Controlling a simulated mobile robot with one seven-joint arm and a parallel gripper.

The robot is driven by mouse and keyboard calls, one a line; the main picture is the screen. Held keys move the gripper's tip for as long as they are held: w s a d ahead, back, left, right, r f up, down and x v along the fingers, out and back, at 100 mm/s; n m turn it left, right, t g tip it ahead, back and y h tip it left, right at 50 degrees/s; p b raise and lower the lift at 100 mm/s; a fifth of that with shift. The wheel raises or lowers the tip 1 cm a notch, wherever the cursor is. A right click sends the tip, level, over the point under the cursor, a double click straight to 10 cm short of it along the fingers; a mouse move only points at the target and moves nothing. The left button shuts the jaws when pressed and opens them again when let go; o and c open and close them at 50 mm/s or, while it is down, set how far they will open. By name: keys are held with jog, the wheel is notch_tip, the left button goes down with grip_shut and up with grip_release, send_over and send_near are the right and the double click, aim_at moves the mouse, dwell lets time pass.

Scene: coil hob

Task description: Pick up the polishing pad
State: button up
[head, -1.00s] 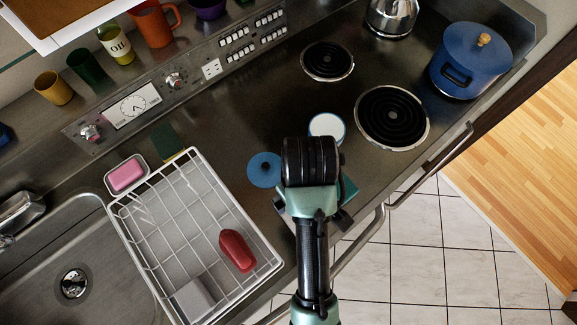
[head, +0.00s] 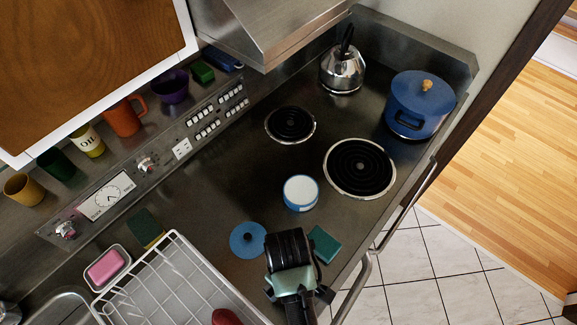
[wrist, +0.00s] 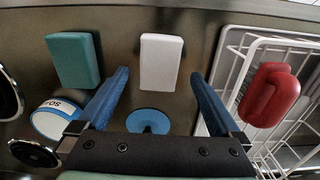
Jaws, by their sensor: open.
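A white block (wrist: 161,62) lies flat on the dark counter, straight ahead of my gripper in the wrist view. It looks like the polishing pad, though I cannot be sure; my arm seems to hide it in the head view. My gripper (wrist: 159,76) is open and empty, its blue fingers to the left and right of the white block in the picture; the height above it is unclear. A teal block (wrist: 74,60) lies to the left, and it also shows in the head view (head: 324,244) beside my gripper.
A blue lid (head: 248,239) and a white-and-blue can (head: 300,193) are close by. A white wire rack (head: 175,240) holds a red object (wrist: 267,94). A green-and-yellow sponge (head: 146,228) and pink soap (head: 105,267) lie farther left. A blue pot (head: 415,105) stands beyond the coils.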

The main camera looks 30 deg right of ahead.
jog(key=shift+f+p, duration=0.3)
jog(key=shift+f, duration=1.75)
jog(key=shift+s, duration=0.1)
jog(key=c, duration=1.5)
jog(key=shift+o, duration=0.2)
notch_tip(320, 180, up, 10)
jog(key=b, duration=0.1)
